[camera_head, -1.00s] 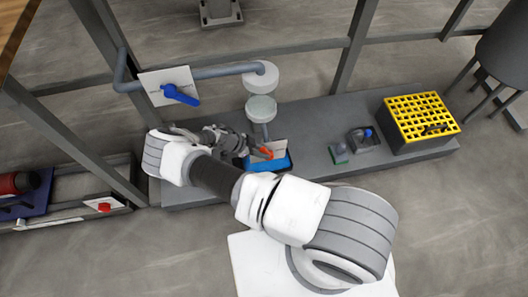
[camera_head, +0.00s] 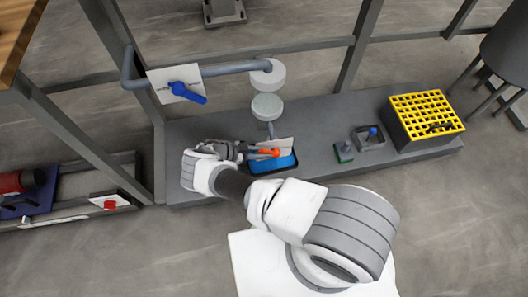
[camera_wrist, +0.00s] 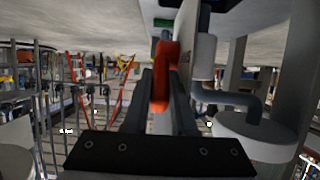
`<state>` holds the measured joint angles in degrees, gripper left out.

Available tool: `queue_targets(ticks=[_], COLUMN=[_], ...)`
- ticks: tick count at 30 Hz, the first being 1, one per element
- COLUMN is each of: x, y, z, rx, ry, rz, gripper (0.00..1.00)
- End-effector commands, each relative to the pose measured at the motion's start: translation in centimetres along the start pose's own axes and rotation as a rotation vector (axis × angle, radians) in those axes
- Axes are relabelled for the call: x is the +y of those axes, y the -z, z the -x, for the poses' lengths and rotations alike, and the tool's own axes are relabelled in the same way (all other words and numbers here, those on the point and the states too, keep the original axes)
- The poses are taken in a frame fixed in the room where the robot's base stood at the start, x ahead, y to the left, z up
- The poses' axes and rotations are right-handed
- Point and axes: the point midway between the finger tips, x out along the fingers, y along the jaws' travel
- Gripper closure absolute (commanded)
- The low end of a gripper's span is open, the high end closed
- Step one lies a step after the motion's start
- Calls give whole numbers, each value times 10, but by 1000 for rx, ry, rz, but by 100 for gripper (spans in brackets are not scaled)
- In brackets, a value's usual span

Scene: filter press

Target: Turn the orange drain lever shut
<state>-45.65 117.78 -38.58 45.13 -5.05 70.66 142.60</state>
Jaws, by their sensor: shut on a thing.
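The orange drain lever (camera_head: 265,152) stands in front of a small white plate (camera_head: 284,146), above a tray of blue liquid (camera_head: 272,164) on the grey platform. In the wrist view the lever (camera_wrist: 162,75) shows large and red-orange between the two dark fingers. My gripper (camera_head: 252,153) reaches it from the left and is shut on it; in the wrist view the gripper (camera_wrist: 160,100) has a finger on each side of the lever. The lever's pivot is hard to make out in either view.
A blue lever (camera_head: 187,93) on a white plate stands at the upper left beside a grey pipe. Round filter housings (camera_head: 267,106) rise behind the tray. A yellow rack (camera_head: 427,114) and small blue and green items are right. Frame posts stand left.

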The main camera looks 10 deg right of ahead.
Motion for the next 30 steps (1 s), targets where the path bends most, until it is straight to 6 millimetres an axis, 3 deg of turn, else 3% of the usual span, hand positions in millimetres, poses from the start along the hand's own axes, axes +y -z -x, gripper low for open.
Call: queue_targets(ticks=[13,14,18,30], x=[-1,-1,0,-2], y=[-1,-1,-1,1], z=[-2,-2,-1,0], rx=[5,5,5,5], ry=[4,4,2,1], rz=[0,0,0,0], gripper=[100,72,46,45])
